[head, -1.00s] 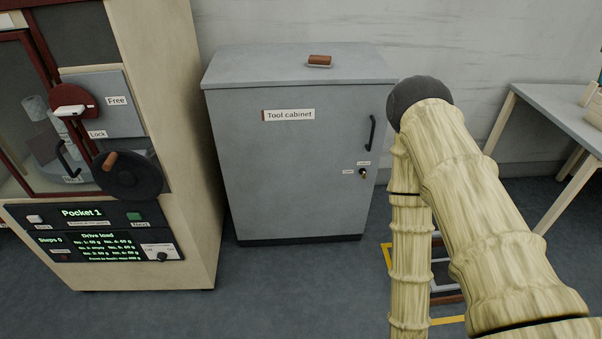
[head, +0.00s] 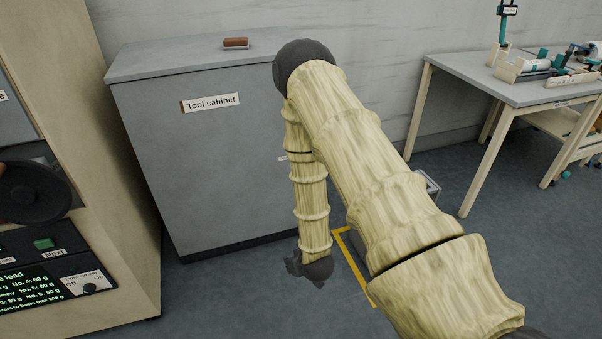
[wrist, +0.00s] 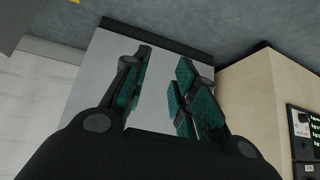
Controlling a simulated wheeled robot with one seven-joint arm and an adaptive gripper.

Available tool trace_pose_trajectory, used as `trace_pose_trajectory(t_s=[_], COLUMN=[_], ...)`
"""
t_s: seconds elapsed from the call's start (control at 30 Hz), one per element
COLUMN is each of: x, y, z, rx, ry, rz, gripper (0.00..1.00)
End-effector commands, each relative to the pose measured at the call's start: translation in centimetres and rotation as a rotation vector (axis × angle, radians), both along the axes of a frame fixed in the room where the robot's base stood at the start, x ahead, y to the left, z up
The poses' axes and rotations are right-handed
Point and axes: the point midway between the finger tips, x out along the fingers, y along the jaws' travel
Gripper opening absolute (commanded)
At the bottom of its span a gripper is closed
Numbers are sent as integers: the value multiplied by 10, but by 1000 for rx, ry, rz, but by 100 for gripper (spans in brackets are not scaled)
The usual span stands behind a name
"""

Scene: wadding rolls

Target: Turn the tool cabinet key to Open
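The tool cabinet (head: 200,150) is a grey box with a "Tool cabinet" label, left of centre in the head view. Its handle and key are hidden behind my arm there; only the edge of a small white label (head: 283,157) shows. In the wrist view the cabinet's grey face (wrist: 100,75) lies behind my gripper (wrist: 165,62), and I cannot make out the key. My gripper is open, its two teal-padded fingers apart with nothing between them.
A brown-handled object (head: 236,43) lies on the cabinet top. A cream machine (head: 125,200) with a control panel stands close at left. A workbench (head: 500,90) with items on it stands at right. Yellow floor tape (head: 352,262) and a low grey object (head: 430,185) are partly behind my arm.

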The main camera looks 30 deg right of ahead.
Motion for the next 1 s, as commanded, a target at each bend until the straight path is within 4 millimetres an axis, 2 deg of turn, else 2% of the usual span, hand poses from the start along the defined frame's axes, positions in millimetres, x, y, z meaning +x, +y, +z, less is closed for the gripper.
trace_pose_trajectory(t_s=[0.03, 0.2, 0.4, 0.5, 0.6, 0.73, 0.83, 1.0], x=[27, 103, 175, 204, 225, 242, 249, 256], y=[-15, -63, -126, -158, -186, -213, -226, -234], z=[-12, -4, 19, 35, 51, 71, 81, 89], rx=[-8, -41, -88, -114, -140, -167, -179, -188], ry=[-64, -267, -501, -611, -707, -800, -842, -869], rz=[-12, -38, -68, -82, -91, -100, -104, -105], gripper=[28, 28, 28, 28, 28, 28, 28, 28])
